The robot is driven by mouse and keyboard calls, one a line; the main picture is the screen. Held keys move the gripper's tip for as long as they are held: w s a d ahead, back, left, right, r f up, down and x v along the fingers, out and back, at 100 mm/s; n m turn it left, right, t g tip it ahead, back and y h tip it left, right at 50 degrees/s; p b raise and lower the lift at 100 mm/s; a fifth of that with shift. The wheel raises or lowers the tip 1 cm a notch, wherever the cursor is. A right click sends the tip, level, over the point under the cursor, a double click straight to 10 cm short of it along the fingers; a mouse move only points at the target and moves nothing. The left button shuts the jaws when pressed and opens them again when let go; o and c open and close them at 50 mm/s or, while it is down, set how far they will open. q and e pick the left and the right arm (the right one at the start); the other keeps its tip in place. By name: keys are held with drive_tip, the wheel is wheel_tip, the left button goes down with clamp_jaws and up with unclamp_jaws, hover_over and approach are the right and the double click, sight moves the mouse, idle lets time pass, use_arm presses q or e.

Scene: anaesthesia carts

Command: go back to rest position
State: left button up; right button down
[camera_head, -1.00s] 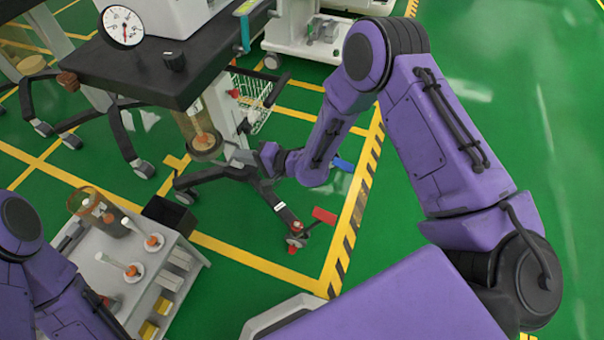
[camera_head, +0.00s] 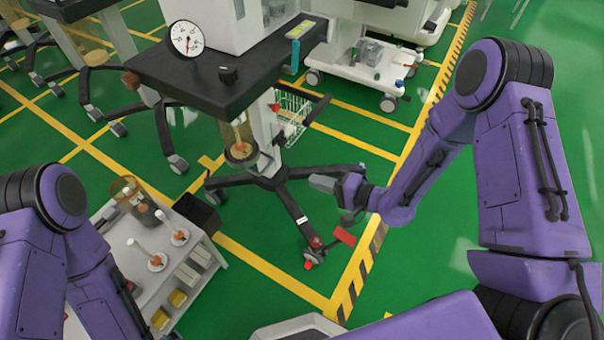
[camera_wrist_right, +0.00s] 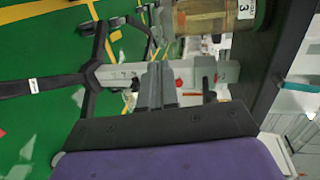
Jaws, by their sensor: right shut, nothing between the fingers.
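My right gripper (camera_head: 324,184) is shut and empty in the head view. It is in the air to the right of the anaesthesia cart's black wheeled base (camera_head: 270,179). In the right wrist view its closed fingers (camera_wrist_right: 155,88) point up the picture, with the amber canister (camera_wrist_right: 215,16) beyond them. That canister also shows in the head view (camera_head: 239,142), mounted under the cart's dark tabletop (camera_head: 215,90). My left arm comes in at the lower left of the head view; its gripper is not visible.
A pale side table (camera_head: 205,265) at the lower left holds an amber jar (camera_head: 130,192), white-and-orange items and yellow blocks. A black bin (camera_head: 197,213) stands beside it. A white cart (camera_head: 360,68) stands at the back.

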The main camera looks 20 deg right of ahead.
drive_tip(key=shift+s+d, duration=0.15)
drive_tip(key=shift+s, duration=0.05)
drive_tip(key=s+d+f+n+h+p, duration=0.1)
drive_tip(key=s+d+f+h+p, duration=0.3)
drive_tip(key=d+h, duration=0.35)
drive_tip(key=s+d+g+h+p, duration=0.2)
drive_tip(key=s+g+h+p, duration=0.1)
drive_tip(key=s, duration=0.7)
drive_tip(key=s+d+f+n+g+h+p, duration=0.1)
drive_tip(key=s+d+g+h+p, duration=0.2)
drive_tip(key=s, duration=0.8)
drive_tip(key=shift+s+g+p, duration=0.15)
drive_tip(key=shift+g+p, duration=0.3)
drive_tip(key=shift+g, duration=0.45)
